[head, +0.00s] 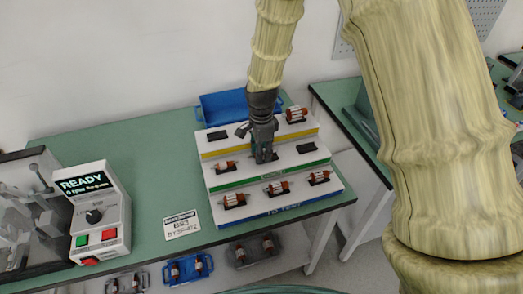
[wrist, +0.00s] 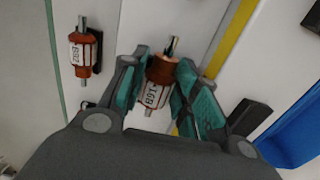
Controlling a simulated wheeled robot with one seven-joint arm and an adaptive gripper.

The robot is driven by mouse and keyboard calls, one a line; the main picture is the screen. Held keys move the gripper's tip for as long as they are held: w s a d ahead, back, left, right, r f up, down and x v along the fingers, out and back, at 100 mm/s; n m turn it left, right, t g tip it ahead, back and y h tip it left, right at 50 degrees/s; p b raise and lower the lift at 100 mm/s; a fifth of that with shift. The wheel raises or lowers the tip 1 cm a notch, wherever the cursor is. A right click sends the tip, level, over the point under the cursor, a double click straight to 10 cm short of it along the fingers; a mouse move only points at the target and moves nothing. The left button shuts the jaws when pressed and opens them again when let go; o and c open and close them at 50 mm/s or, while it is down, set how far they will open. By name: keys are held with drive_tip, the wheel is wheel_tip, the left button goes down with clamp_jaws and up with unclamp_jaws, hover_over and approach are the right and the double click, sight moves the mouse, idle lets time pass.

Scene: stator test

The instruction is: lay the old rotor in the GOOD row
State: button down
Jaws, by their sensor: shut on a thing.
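My gripper (wrist: 160,88) is shut on a rotor (wrist: 156,82) with a copper-coloured winding and a white label, its shaft pointing up in the wrist view. In the head view my gripper (head: 264,158) is at the middle of the green-edged middle step of the rack (head: 238,182); the held rotor is mostly hidden there. I cannot tell whether it touches the step. Another rotor (head: 225,166) lies at the left of that step and also shows in the wrist view (wrist: 85,50). An empty black cradle (head: 307,148) is at its right. The green strip's wording is too small to read.
The yellow-edged back step has an empty cradle (head: 217,135) and a rotor (head: 296,114). The blue-edged front step holds three rotors (head: 277,188). A blue bin (head: 225,105) stands behind. A tester reading READY (head: 100,210) is at left.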

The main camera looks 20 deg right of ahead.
drive_tip(key=c, duration=1)
unclamp_jaws()
wheel_tip(320, 180, up, 12)
drive_tip(key=shift+f, duration=0.1)
idle(0.3)
